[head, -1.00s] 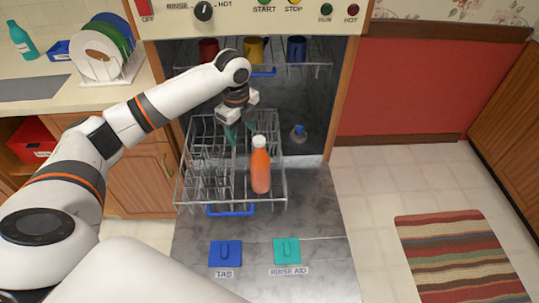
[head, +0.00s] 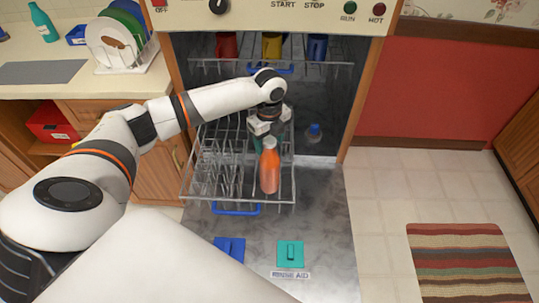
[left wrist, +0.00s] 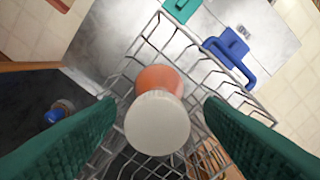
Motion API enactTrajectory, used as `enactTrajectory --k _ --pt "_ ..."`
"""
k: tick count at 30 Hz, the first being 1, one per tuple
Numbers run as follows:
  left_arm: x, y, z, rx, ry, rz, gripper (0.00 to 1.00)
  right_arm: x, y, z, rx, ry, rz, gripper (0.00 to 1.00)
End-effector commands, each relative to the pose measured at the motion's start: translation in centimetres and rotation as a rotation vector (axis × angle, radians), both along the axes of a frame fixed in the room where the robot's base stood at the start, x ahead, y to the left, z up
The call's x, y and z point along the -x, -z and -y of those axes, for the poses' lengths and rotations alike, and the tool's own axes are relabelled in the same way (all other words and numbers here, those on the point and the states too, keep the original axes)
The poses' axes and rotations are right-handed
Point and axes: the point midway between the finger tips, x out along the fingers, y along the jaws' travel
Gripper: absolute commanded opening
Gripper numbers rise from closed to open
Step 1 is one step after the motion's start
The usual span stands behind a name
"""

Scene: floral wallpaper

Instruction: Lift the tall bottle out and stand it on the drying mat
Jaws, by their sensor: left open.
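The tall bottle (head: 270,172) is orange with a whitish cap and stands in the lower dishwasher rack (head: 212,190). In the left wrist view its round cap (left wrist: 155,122) faces the camera between the two green fingers, with gaps at both sides. My left gripper (head: 271,140) is open, close behind and above the bottle's top in the head view, and holds nothing. A flat grey mat (head: 42,72), which looks like the drying mat, lies bare on the counter at left. My right gripper is not in view.
A plate rack with dishes (head: 110,42) and a blue box (head: 77,35) stand near the mat. A teal bottle (head: 43,22) is behind it. Mugs (head: 272,46) sit on the upper rack.

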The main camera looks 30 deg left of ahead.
Motion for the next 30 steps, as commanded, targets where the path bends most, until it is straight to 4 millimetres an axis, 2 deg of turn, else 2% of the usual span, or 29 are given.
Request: enactTrajectory --k 3,6,13,24,30 --pt "-0.1 1.6 0.0 0.0 0.0 -0.001 0.62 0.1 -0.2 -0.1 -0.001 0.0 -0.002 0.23" --pt "-0.1 2.3 -0.1 -0.001 0.0 0.0 0.62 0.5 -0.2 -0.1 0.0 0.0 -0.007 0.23" --pt "-0.1 2.5 -0.1 -0.001 0.0 0.001 0.62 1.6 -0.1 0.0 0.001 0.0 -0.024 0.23" --pt "-0.1 2.4 -0.1 -0.001 0.0 0.001 0.02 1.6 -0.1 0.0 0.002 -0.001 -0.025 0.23" --pt "-0.1 2.3 -0.1 0.0 0.0 0.004 0.0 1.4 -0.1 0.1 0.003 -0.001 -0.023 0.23"
